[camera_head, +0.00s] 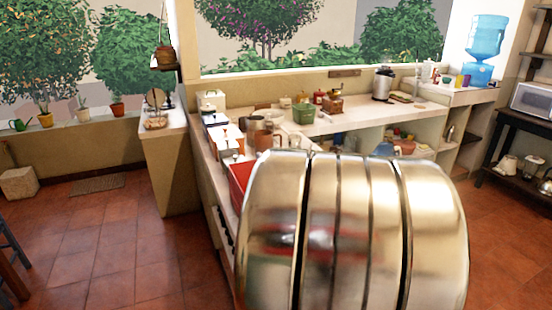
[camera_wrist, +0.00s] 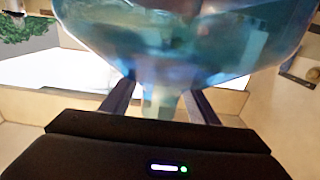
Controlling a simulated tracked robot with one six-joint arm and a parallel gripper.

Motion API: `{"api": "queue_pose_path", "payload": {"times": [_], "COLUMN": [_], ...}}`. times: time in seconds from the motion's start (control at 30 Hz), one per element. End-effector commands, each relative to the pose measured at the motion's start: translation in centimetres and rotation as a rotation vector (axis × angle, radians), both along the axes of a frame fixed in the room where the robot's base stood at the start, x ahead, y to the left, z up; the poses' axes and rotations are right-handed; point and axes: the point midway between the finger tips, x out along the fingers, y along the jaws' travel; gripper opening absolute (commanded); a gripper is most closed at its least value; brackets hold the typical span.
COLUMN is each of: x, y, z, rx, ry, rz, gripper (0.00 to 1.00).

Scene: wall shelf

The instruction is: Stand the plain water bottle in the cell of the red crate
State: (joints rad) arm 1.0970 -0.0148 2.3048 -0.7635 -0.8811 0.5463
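The water bottle (camera_wrist: 180,45) is clear blue and fills the upper middle of the wrist view. Its narrow neck points back towards my gripper (camera_wrist: 160,92), with the wide body beyond the fingertips. The two dark fingers stand on either side of the neck and look shut on it, though the contact is partly hidden. In the head view a large shiny metal part of my arm covers the lower middle and hides my gripper and the bottle. The red crate (camera_head: 238,178) shows only in part, on the left counter beside that metal part. Its cells cannot be made out.
The counter (camera_head: 345,122) runs along the window and carries a green container (camera_head: 303,113), a steel appliance (camera_head: 383,83) and several small items. A blue water-cooler jug (camera_head: 486,37) stands at the back right.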

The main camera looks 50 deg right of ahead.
Motion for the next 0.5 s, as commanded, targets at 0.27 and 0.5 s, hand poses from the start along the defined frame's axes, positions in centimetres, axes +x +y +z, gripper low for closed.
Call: {"api": "queue_pose_path", "payload": {"times": [0.27, 0.5], "x": [-0.01, -0.63], "y": [0.01, 0.29], "z": [-0.07, -0.04], "rx": [0.001, 0.001], "ry": [0.002, 0.001], "rz": [0.0, -0.002], "gripper": [0.62, 0.62]}}
